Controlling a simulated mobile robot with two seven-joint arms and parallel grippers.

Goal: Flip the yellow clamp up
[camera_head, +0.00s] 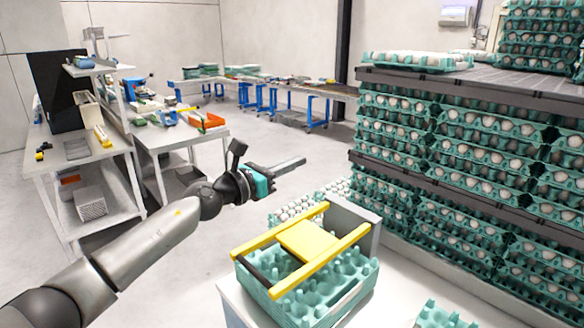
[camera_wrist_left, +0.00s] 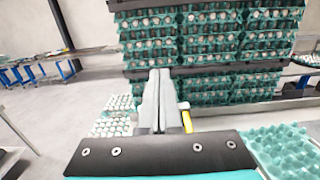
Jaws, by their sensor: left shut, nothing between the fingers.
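The yellow clamp (camera_head: 309,241) is a frame of yellow bars with a flat yellow plate in the middle. It lies over a stack of green egg trays (camera_head: 325,300) on a white table in the head view. A grey upright plate (camera_head: 352,215) stands at its far end. My left gripper (camera_head: 303,161) is shut and empty, in the air above and beyond the clamp's left side, not touching it. In the left wrist view the shut fingers (camera_wrist_left: 158,85) point forward, with a short piece of yellow bar (camera_wrist_left: 187,121) just right of them. My right gripper is not in view.
Tall stacks of green trays with eggs (camera_head: 470,150) stand on the right. Another egg tray (camera_head: 298,206) sits behind the clamp. An empty tray (camera_head: 440,316) is at the front right. Cluttered workbenches (camera_head: 75,150) stand at the left, with open floor between.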

